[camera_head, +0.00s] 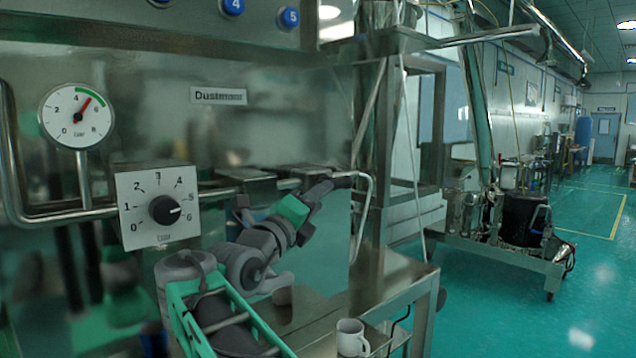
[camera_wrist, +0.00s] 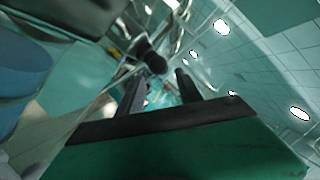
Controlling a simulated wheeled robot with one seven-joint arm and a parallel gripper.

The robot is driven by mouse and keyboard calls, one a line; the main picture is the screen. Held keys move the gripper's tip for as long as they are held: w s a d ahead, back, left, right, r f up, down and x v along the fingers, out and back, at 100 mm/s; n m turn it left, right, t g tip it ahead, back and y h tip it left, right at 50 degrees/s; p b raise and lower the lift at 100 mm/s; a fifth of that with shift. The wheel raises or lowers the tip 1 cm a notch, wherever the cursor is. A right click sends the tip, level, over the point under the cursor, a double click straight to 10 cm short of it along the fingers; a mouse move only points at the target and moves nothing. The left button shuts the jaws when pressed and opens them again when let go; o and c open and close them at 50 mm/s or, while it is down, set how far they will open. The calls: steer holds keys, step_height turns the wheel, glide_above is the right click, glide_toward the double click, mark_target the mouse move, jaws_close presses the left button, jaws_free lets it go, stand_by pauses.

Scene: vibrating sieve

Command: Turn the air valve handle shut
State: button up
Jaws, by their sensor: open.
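A small black part, apparently the air valve handle (camera_head: 342,182), sits on the steel pipe at the right end of the panel. In the wrist view the dark handle (camera_wrist: 150,55) shows just beyond my fingertips, nearer the left finger. My gripper (camera_head: 322,190) is raised beside it, coming from the lower left. In the wrist view my gripper (camera_wrist: 160,78) has two dark fingers standing apart with nothing held between them. I cannot tell whether a finger touches the handle. The handle's exact angle is unclear.
A pressure gauge (camera_head: 76,116) and a black dial (camera_head: 165,209) are on the left of the panel. The steel pipe (camera_head: 372,205) bends down right of the handle. A white mug (camera_head: 352,338) stands on a low steel shelf. Green floor (camera_head: 597,270) is open at right.

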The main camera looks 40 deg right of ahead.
steer(key=p+x, duration=0.2)
steer(key=x, duration=0.1)
steer(key=p+x, duration=0.1)
steer(key=x, duration=0.3)
steer(key=shift+d+r+p, duration=0.15)
steer(key=shift+r+p, duration=0.15)
steer(key=shift+p, duration=0.05)
steer(key=shift+w+d+f, duration=0.1)
steer(key=shift+w+d, duration=0.05)
steer(key=shift+d, duration=0.1)
jaws_close()
